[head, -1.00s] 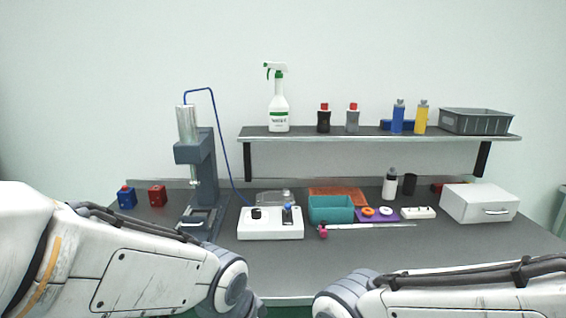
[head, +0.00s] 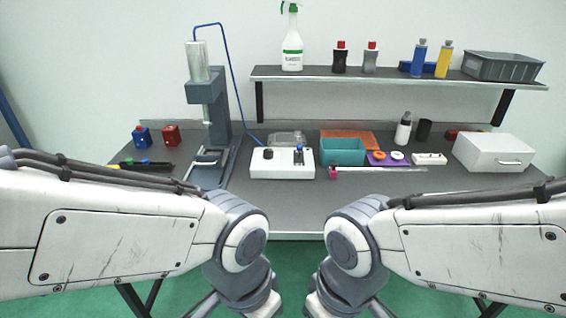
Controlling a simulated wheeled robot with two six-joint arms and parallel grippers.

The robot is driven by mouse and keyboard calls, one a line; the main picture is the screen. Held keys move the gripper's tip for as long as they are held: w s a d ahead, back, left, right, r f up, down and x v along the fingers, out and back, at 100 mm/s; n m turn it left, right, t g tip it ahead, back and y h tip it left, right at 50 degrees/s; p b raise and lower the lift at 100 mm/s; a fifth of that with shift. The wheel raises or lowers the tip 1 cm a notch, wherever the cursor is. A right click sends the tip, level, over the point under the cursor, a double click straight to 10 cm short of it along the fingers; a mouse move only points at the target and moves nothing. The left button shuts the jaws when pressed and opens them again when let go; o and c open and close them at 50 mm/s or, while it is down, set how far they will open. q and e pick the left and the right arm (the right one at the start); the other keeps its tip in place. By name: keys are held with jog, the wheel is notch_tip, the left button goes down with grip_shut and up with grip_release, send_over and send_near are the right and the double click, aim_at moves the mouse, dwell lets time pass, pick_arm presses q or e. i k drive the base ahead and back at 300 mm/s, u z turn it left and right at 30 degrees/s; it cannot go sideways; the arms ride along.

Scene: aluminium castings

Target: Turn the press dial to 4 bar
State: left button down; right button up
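The press (head: 222,100), a grey column with a silver cylinder on top, stands at the left of the bench. A blue hose runs from it to a white control box (head: 282,172). A dark round dial (head: 268,154) sits on the box's left side, with a blue and dark part on its right; the dial's setting is too small to read. Neither gripper's fingers show clearly; the arms run out of the bottom of the head view.
The bench (head: 250,205) has free room in front of the control box. A teal bin (head: 342,152), an orange tray (head: 365,138), a purple plate (head: 378,162) and a white drawer box (head: 494,153) stand to the right. A shelf (head: 400,82) holds bottles above.

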aim_at(268, 154)
jog(key=u, duration=0.55)
jog(key=i, duration=0.85)
jog(key=u, duration=0.05)
